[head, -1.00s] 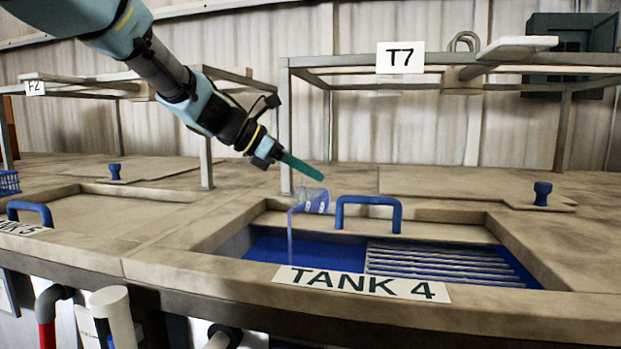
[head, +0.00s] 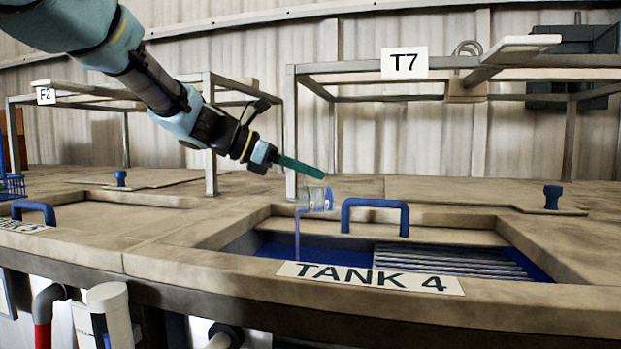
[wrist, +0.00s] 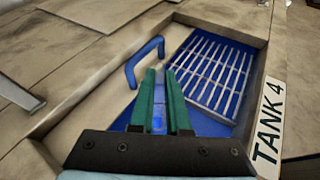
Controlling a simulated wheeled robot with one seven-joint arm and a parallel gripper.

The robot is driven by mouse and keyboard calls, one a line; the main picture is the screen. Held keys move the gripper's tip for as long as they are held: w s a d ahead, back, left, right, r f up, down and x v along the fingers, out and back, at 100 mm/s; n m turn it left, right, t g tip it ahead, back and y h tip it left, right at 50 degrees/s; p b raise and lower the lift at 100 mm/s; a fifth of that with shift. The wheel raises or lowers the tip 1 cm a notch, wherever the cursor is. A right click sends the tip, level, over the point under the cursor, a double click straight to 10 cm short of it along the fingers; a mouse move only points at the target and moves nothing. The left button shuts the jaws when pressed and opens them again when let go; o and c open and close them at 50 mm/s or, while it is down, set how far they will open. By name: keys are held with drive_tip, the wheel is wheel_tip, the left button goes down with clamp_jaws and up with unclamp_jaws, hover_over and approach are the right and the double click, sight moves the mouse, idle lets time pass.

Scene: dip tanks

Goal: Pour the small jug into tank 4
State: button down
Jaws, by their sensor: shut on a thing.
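The small jug (head: 315,197) is a clear vessel with some blue liquid, tipped over on its side above the left part of tank 4. A thin blue stream falls from its left end into the tank. My gripper (head: 318,174) has green fingers and is shut on the jug. In the wrist view the jug (wrist: 158,118) shows only in part between the fingers of my gripper (wrist: 159,85). Tank 4 (head: 490,238) is an open basin with blue liquid and a slatted grey rack at its right; its label (head: 370,278) is on the front rim.
A blue handle (head: 375,204) stands at the tank's back edge, just right of the jug. A metal frame with a T7 sign (head: 404,63) rises behind. A lid with a blue knob (head: 552,196) lies at the right. Another blue handle (head: 35,209) is at the far left.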

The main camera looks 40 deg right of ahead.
drive_tip(key=shift+w+a+g+h+b, duration=0.4)
drive_tip(key=shift+a+h+b, duration=0.4)
drive_tip(key=shift+b, duration=1.35)
drive_tip(key=shift+w+a+g+h+b, duration=0.3)
drive_tip(key=shift+a+g+h+b, duration=0.45)
drive_tip(key=shift+b, duration=1.4)
drive_tip(key=shift+w+r+h+b, duration=0.1)
drive_tip(key=shift+r+h+b, duration=0.05)
drive_tip(key=shift+h+b, duration=0.3)
drive_tip(key=shift+r+p, duration=0.2)
drive_tip(key=shift+p, duration=1.05)
drive_tip(key=shift+y+p, duration=0.3)
drive_tip(key=shift+p, duration=0.8)
drive_tip(key=shift+p, duration=0.45)
